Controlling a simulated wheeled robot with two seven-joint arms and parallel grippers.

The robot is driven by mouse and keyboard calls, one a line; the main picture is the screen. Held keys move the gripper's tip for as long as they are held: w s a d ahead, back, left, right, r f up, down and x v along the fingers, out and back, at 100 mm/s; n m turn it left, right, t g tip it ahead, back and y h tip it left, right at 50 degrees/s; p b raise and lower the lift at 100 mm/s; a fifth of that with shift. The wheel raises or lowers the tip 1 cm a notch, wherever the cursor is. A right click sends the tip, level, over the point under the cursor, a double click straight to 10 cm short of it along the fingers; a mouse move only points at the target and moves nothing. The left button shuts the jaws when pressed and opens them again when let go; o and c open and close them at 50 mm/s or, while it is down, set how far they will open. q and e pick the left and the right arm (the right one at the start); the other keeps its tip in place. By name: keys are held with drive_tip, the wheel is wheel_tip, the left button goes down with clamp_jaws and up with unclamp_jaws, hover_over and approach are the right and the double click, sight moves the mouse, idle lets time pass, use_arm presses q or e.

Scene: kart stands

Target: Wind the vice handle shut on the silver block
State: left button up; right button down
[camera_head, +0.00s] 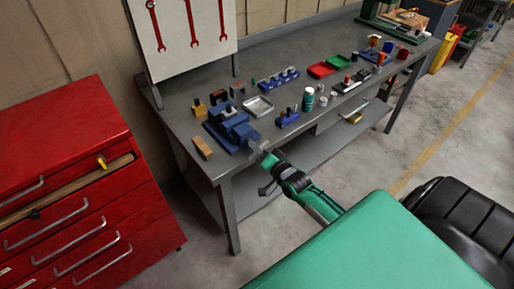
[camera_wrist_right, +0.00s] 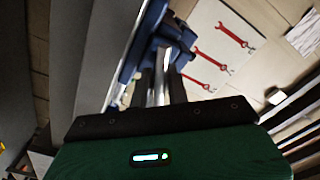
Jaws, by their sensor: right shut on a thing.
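The blue vice (camera_head: 229,127) stands on the near left end of the grey workbench. Its blue body also shows at the top of the right wrist view (camera_wrist_right: 146,32). My right gripper (camera_head: 257,151) is at the front end of the vice, just off the bench edge, and is shut on the vice handle. In the right wrist view its fingers (camera_wrist_right: 158,88) point at the vice; the handle is mostly hidden between them. My left gripper is not in view.
The workbench (camera_head: 178,115) holds a wooden block (camera_head: 202,146), a metal tray (camera_head: 258,106), a blue holder (camera_head: 287,118) and a green-and-white bottle (camera_head: 308,99). A board with red spanners (camera_head: 184,35) stands behind. A red drawer cabinet (camera_head: 75,150) is at left.

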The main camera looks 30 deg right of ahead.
drive_tip(key=n+p, duration=0.1)
drive_tip(key=n, duration=0.8)
drive_tip(key=shift+n+p, duration=0.3)
drive_tip(key=n, duration=0.4)
drive_tip(key=shift+n, duration=0.3)
drive_tip(key=n, duration=0.4)
drive_tip(key=shift+n, duration=0.3)
drive_tip(key=c, duration=1.3)
unclamp_jaws()
